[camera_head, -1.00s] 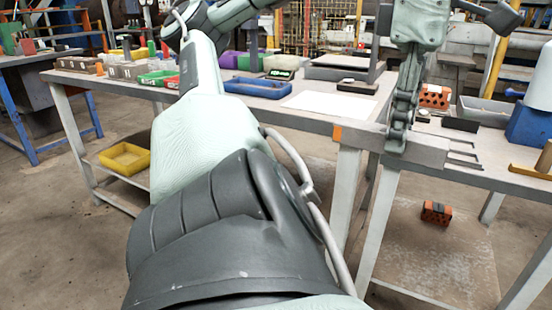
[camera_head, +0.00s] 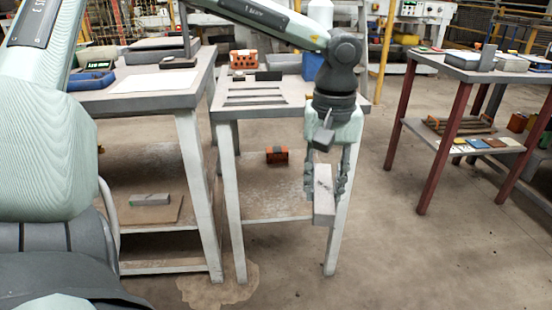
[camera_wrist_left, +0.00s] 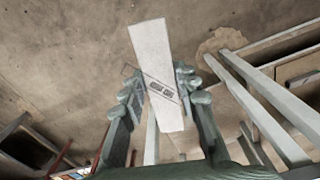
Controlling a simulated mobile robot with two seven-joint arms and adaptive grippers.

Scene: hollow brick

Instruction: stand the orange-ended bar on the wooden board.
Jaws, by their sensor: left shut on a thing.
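My left gripper (camera_head: 327,188) is shut on a long grey bar (camera_head: 324,208). It holds the bar in the air in front of the middle table's right side. In the left wrist view the bar (camera_wrist_left: 152,42) looks pale and slants between the two fingers (camera_wrist_left: 160,88), with floor behind it. No orange end shows on it now. A brown board (camera_head: 165,214), seemingly the wooden board, lies on the low shelf of the left table. A grey block with a green end (camera_head: 151,199) lies on that board. My right gripper is not in view.
An orange hollow brick (camera_head: 277,155) sits on the middle table's low shelf, and another (camera_head: 243,60) on its top. Table legs (camera_head: 198,195) stand between the held bar and the board. Open floor (camera_head: 400,255) lies to the right.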

